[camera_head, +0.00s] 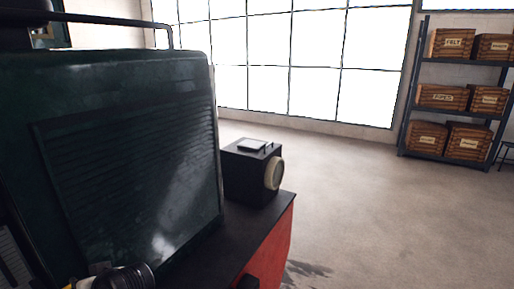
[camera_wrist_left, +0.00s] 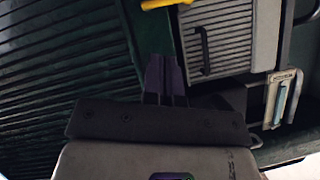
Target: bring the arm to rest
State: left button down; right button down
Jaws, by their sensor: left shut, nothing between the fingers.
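My left gripper (camera_wrist_left: 165,75) shows in the left wrist view with its purple-grey fingers together and nothing between them. It is over the dark green ribbed side of the tram (camera_wrist_left: 60,75); I cannot tell whether it touches anything. To its right is a grey slatted panel with a dark handle (camera_wrist_left: 228,45). In the head view the tram's dark green body with louvres (camera_head: 130,150) fills the left side. I cannot make out the left gripper there, and my right gripper is in neither view.
A black lamp box (camera_head: 250,175) with a pale round lens stands on the tram's red-edged front deck (camera_head: 268,245). A metal shelf rack (camera_head: 408,110) with several wooden crates stands at the back right. The concrete floor (camera_head: 370,200) between is clear. A yellow bar (camera_wrist_left: 165,4) crosses the wrist view's top edge.

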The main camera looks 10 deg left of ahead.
pick_arm(q)
jog(key=w+d+r+m+t+h, duration=0.3)
jog(key=w+d+r+t+h, duration=0.2)
jog(key=d+t, duration=0.35)
jog(key=s+d+f+m+t+h, duration=0.2)
jog(key=s+d+f+m+h, duration=0.35)
jog(key=d+f, duration=0.35)
jog(key=s+d+f+m+g+h, duration=0.3)
jog(key=s+f+g, duration=0.6)
jog(key=s+f, duration=1.65)
notch_tip(320, 180, up, 21)
jog(key=d+m+y+p, duration=0.1)
jog(key=p, duration=1.9)
jog(key=shift+s+r, duration=0.2)
jog(key=shift+s, duration=0.05)
jog(key=shift+d, duration=0.1)
